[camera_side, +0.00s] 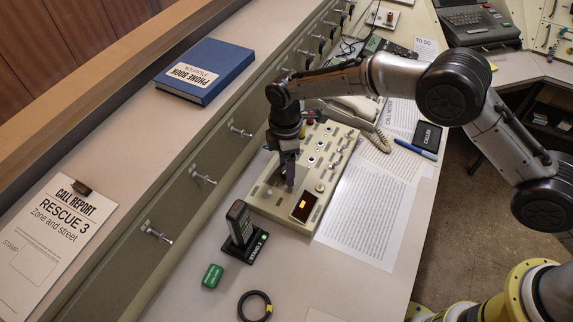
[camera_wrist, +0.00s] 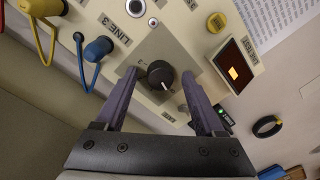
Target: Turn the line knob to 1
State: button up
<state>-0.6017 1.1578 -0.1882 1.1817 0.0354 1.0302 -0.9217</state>
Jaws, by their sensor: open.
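The line knob (camera_wrist: 160,75) is a round black knob with a white pointer mark, on a grey plate of the beige console panel (camera_side: 262,196). In the wrist view it sits between the tips of my gripper (camera_wrist: 168,80), with a gap on each side. The pointer mark is toward the lower right of the knob.
A handheld radio (camera_side: 240,224) stands in a charger near the panel's front. A green block (camera_side: 213,276) and a black ring (camera_side: 255,305) lie on the desk. A telephone handset (camera_side: 350,112) lies behind.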

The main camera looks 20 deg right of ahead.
jog(key=shift+c, duration=0.3)
grip_shut()
jog(key=shift+r, duration=0.1)
jog(key=m, duration=0.4)
jog(key=shift+m, duration=2.9)
jog(key=shift+o, duration=0.3)
grip_release()
